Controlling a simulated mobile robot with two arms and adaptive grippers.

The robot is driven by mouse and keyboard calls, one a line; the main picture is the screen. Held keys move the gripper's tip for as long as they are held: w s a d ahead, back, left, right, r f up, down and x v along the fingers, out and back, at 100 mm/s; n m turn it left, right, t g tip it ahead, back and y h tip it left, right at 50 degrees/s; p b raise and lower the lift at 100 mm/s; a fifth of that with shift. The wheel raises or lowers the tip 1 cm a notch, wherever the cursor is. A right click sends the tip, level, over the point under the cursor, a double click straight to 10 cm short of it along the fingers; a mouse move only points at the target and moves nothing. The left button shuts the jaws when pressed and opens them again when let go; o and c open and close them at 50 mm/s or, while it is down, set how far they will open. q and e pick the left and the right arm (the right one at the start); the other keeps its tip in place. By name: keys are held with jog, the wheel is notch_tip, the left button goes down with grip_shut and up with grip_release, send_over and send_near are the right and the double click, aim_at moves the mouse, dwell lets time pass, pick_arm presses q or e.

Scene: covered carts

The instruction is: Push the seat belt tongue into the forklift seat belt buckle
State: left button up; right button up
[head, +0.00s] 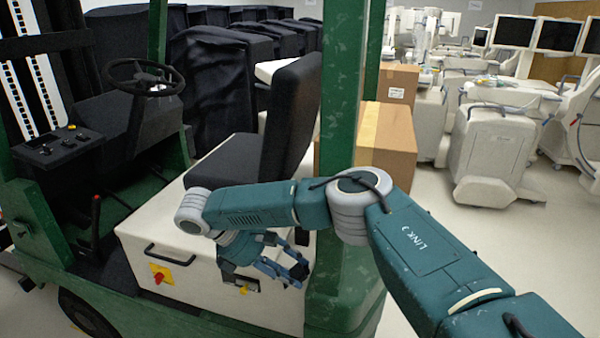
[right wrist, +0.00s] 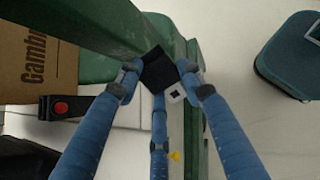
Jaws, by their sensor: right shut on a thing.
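The buckle (right wrist: 60,107) is a black block with a red button; it shows in the right wrist view, left of my fingers. My right gripper (right wrist: 160,80) is shut on a black piece, which I take as the seat belt tongue (right wrist: 157,70). The held piece and the buckle are clearly apart. In the head view my right gripper (head: 290,268) is low beside the forklift's pale seat base (head: 200,255). There the tongue is hidden by the fingers, and I cannot make out the buckle. My left gripper is not in view.
The green forklift post (head: 345,110) rises right beside my right gripper. The black seat (head: 290,115) is above it. Cardboard boxes (head: 390,135) stand behind the post.

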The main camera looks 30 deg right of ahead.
jog(key=shift+w+d+r+n+t+h+p, duration=2.35)
jog(key=shift+w+d+r+n+t+h, duration=0.65)
jog(key=shift+w+d+r+n+t, duration=3.55)
jog(key=shift+m+t, duration=0.35)
jog(key=shift+t, duration=0.4)
jog(key=shift+w+a+f+b, duration=0.1)
jog(key=shift+a+f+b, duration=0.25)
jog(key=shift+f+b, duration=0.25)
jog(key=shift+w+a+f+b, duration=0.1)
jog(key=shift+a+f+b, duration=0.2)
jog(key=shift+f+b, duration=0.3)
jog(key=shift+w+a+f+b, duration=0.1)
jog(key=shift+a+f+b, duration=0.25)
jog(key=shift+f+b, duration=0.25)
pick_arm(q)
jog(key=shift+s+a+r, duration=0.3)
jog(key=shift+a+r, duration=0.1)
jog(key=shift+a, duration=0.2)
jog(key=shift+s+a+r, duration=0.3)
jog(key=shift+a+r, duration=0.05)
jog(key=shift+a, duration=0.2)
pick_arm(e)
jog(key=shift+f, duration=0.1)
pick_arm(q)
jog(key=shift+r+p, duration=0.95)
jog(key=shift+p, duration=0.05)
